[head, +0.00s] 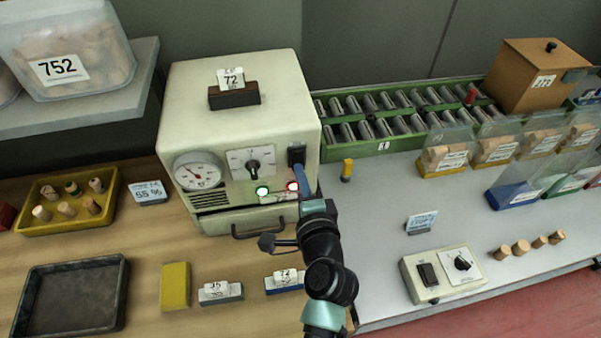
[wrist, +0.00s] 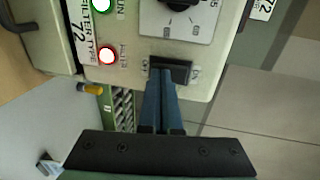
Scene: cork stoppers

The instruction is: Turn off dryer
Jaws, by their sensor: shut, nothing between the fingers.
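The dryer (head: 240,118) is a cream box with a round gauge, a dial and a black rocker switch (head: 297,154) at the right of its front. The switch also shows in the wrist view (wrist: 178,69). My gripper (head: 299,170) is shut and empty, its blue fingertips at the switch's lower part. In the wrist view the fingertips (wrist: 163,84) overlap the switch's near edge; I cannot tell whether they touch. Below the dial, a green-rimmed lamp (head: 262,190) and a red-rimmed lamp (head: 293,186) both look bright. The fingers hide part of the switch.
A small control box (head: 421,288) with a switch and knob sits on the grey table at right. A green roller rack (head: 385,145) stands behind it. Labelled blocks (head: 220,294) and a yellow sponge (head: 175,286) lie in front.

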